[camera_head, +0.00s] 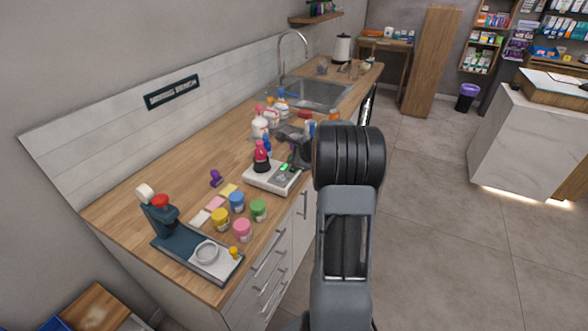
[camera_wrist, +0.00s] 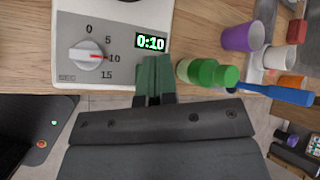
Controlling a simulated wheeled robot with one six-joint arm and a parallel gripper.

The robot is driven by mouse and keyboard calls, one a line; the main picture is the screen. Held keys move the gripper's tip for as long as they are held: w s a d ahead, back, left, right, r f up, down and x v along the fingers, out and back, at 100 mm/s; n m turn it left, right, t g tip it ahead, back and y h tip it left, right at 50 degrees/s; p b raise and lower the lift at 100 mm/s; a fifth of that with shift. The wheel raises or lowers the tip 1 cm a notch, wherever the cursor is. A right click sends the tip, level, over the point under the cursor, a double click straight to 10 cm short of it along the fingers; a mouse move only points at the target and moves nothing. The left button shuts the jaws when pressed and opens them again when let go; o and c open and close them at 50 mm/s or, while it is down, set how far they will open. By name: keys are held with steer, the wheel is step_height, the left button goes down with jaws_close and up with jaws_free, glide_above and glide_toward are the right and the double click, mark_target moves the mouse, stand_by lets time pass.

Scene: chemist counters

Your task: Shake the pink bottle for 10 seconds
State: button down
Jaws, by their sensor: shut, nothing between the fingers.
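The pink bottle (camera_head: 261,152) stands upright in a dark holder on the white shaker (camera_head: 262,178) on the wooden counter. In the wrist view the shaker's front panel (camera_wrist: 75,72) shows a dial (camera_wrist: 87,55) with its red mark at 10, and a lit display (camera_wrist: 150,42) reading 0:10. My gripper (camera_wrist: 153,62) is shut and empty, its green fingertips just below the display. They cover part of the panel; I cannot tell whether they touch it.
A green-capped bottle (camera_wrist: 208,73), a purple cup (camera_wrist: 242,37) and a blue tool (camera_wrist: 275,92) lie close right of my fingers in the wrist view. Several coloured jars (camera_head: 237,202) and a dark blue device (camera_head: 197,246) stand at the counter's near end. The sink (camera_head: 315,93) is behind.

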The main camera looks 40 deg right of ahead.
steer(key=shift+f+b, duration=0.3)
steer(key=shift+f, duration=0.05)
